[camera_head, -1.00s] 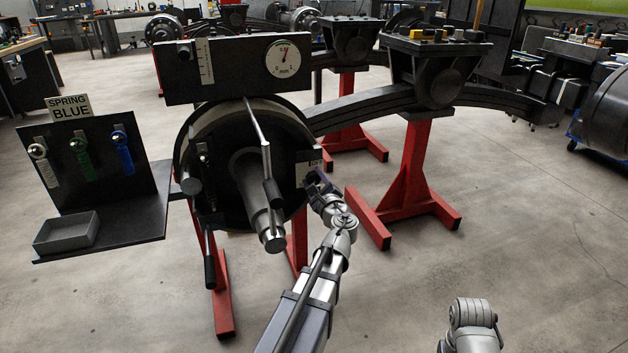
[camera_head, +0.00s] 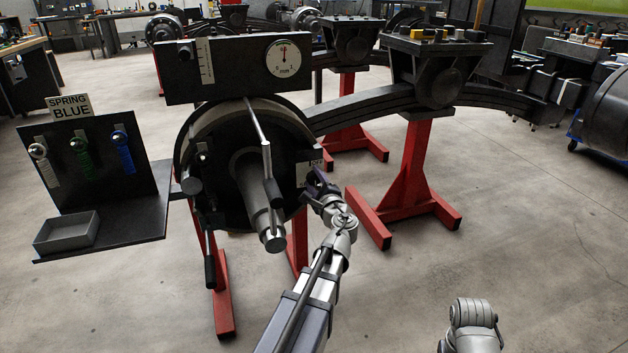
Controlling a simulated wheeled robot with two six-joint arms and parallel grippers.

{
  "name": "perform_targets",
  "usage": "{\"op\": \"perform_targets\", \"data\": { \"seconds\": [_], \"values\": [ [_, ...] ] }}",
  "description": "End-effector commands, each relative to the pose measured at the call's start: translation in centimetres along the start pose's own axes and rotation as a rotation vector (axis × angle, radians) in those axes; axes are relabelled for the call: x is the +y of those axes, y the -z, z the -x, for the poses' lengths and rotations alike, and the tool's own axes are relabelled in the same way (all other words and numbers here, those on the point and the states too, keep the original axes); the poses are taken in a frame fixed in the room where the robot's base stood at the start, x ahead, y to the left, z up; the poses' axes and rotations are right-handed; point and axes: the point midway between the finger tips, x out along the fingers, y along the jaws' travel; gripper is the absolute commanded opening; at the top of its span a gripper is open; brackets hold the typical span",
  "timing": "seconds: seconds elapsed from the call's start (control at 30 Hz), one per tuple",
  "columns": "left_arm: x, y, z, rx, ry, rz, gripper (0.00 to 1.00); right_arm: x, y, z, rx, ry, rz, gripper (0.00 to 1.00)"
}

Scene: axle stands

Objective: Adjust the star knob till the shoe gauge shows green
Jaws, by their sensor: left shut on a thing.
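The shoe gauge (camera_head: 284,59) is a round white dial on the dark panel (camera_head: 225,88) above the brake drum (camera_head: 190,130). My left gripper (camera_head: 316,183) is at the right side of the drum face, just below a small pale label (camera_head: 310,168). It is shut on a small part there, which fits the star knob. The gripper hides most of that part. My right arm shows at the lower right, with its gripper out of view.
A board with white, green and blue springs (camera_head: 122,152) and a grey tray (camera_head: 67,233) stands left, under a SPRING BLUE sign (camera_head: 69,106). A lever (camera_head: 270,190) and hub end (camera_head: 272,240) stick out left of my gripper. Red stands (camera_head: 412,170) are behind right.

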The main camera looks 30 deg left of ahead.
Motion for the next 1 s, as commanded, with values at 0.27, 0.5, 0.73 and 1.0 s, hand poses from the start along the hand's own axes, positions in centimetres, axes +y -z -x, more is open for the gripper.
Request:
{"op": "perform_targets", "data": {
  "seconds": [0.27, 0.5, 0.73, 1.0],
  "values": [
    [0.1, 0.0, 0.0, -0.001, -0.001, 0.000, 0.64, 0.0, 0.0, 0.0, 0.000, 0.000, 0.000, 0.61],
    [0.0, 0.0, 0.0, 0.000, -0.001, -0.001, 0.81, 0.0, 0.0, 0.0, 0.000, 0.000, 0.000, 0.61],
    [0.0, 0.0, 0.6, 0.001, 0.000, -0.001, 0.81, 0.0, 0.0, 0.0, 0.000, 0.000, 0.000, 0.61],
    [0.1, -0.1, 4.9, 0.002, 0.001, -0.001, 0.81, 0.0, 0.0, 0.0, 0.000, 0.000, 0.000, 0.61]
  ]
}}
